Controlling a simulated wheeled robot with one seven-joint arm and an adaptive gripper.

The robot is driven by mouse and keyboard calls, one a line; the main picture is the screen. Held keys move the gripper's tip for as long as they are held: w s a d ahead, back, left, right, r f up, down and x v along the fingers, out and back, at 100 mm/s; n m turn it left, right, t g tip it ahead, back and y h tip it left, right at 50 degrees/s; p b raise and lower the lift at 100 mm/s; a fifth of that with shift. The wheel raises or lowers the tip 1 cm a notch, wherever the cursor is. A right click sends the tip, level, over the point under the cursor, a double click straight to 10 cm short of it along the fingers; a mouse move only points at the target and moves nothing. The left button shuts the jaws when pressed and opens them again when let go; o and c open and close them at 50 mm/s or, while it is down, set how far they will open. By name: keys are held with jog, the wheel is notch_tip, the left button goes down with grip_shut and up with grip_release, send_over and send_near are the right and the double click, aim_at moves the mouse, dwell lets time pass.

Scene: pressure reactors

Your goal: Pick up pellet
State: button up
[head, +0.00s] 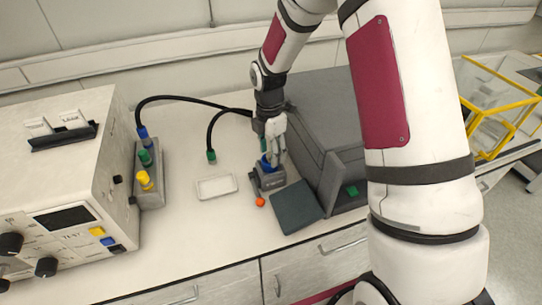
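My gripper (270,161) points down over a small dark grey block (270,177) on the bench. A blue part (265,162) shows at its fingertips, at the top of the block. I cannot tell whether the fingers are shut on it. A small orange ball-shaped thing (260,201) is at the front left foot of the block, below the gripper. I cannot tell for sure which thing is the pellet. The fingers hide part of the block's top.
A white tray (217,187) lies left of the block. A dark flat panel (296,207) and a large grey box (325,125) are to the right. A control unit (62,180) and a stand with coloured plugs (148,172) are at left. Black cables (185,98) run behind.

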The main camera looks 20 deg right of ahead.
jog(key=c, duration=0.9)
jog(key=shift+r, duration=0.1)
